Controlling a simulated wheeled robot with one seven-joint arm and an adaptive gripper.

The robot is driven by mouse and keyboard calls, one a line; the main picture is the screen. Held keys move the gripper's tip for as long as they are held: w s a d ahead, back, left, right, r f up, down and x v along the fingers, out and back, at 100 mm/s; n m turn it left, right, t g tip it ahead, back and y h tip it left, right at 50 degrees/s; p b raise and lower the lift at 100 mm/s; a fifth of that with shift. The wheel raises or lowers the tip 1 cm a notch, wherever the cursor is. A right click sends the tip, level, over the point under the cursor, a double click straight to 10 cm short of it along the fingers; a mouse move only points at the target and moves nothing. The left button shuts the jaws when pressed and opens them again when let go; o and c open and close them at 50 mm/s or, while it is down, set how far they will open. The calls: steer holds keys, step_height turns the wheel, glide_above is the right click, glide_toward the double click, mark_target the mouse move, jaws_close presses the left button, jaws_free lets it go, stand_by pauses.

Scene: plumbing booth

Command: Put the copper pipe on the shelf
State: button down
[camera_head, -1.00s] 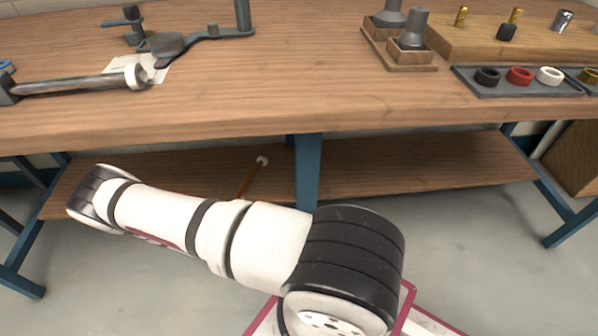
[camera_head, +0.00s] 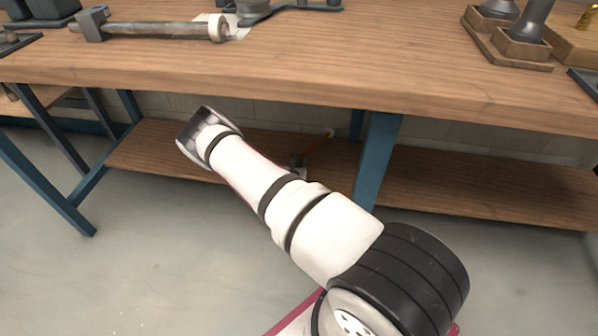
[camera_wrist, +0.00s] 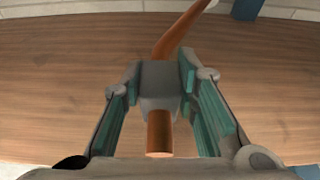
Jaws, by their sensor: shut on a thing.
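The copper pipe (camera_head: 319,144) shows beyond my forearm in the head view, tilted, with a pale upper end. It lies over the lower shelf (camera_head: 155,147) under the workbench. My gripper (camera_head: 297,161) is partly hidden behind my arm there. In the wrist view my gripper (camera_wrist: 161,84) is shut on the copper pipe (camera_wrist: 159,132), whose near end sticks out toward the camera. The pipe's far part runs up and to the right over the shelf boards (camera_wrist: 60,80). I cannot tell whether the pipe touches the shelf.
The workbench top (camera_head: 330,65) overhangs the shelf. A blue leg (camera_head: 377,160) stands just right of the pipe. The shelf's left part is bare. A clamp with a metal bar (camera_head: 155,27) and wooden blocks with grey fittings (camera_head: 510,38) are on the bench.

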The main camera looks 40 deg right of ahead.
steer(key=shift+w+d, duration=0.2)
steer(key=shift+d, duration=0.1)
steer(key=shift+w+d+f+b, duration=0.1)
steer(key=shift+w+f+b, duration=0.05)
steer(key=shift+f+b, duration=0.7)
steer(key=shift+w+d+f+b, duration=0.1)
steer(key=shift+f+b, duration=0.55)
steer(key=shift+f, duration=0.25)
steer(key=shift+f, duration=0.15)
steer(key=c, duration=1.2)
jaws_free()
steer(key=shift+f, duration=0.1)
steer(key=shift+c, duration=0.2)
